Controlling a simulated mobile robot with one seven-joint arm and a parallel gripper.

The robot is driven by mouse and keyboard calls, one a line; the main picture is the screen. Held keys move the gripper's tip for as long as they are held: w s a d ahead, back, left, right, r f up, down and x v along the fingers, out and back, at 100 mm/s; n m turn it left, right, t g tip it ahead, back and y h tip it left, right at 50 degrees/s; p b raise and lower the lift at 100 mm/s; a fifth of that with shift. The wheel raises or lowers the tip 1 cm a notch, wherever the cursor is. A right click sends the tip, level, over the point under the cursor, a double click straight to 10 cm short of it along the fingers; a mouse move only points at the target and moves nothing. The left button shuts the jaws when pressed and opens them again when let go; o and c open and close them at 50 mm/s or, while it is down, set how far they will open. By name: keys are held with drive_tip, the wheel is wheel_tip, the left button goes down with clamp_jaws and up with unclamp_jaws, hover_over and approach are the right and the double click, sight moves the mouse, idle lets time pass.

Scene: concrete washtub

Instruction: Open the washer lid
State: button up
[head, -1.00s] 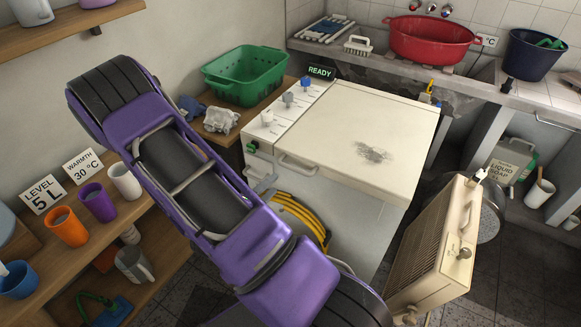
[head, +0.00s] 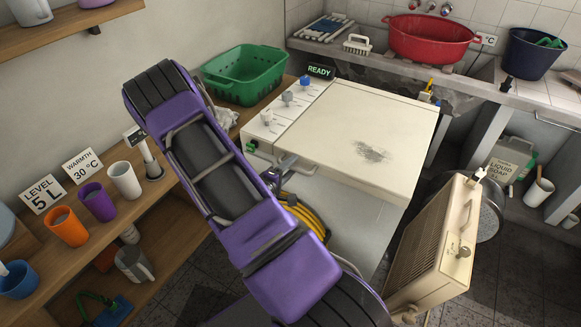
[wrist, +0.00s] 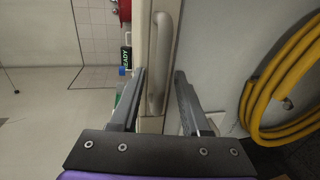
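The washer (head: 345,235) is a cream-white box, and its flat lid (head: 335,125) is down, with a grey scuffed patch on top. The lid's pale bar handle (wrist: 163,60) is on its front edge; in the head view my gripper partly covers that area. My gripper (head: 284,168) is at the washer's front left, by the handle. In the wrist view my gripper (wrist: 160,76) is open, one finger on each side of the handle's line. The handle lies between or just beyond the fingertips; contact cannot be told.
A yellow hose (head: 305,215) hangs on the washer's front below my gripper. A beige heater (head: 435,245) stands at the front right. A green basket (head: 245,80) sits behind left. A shelf with cups (head: 97,203) is on the left. A READY sign (head: 320,71) stands at the back.

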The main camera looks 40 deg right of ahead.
clamp_jaws()
idle(1.2)
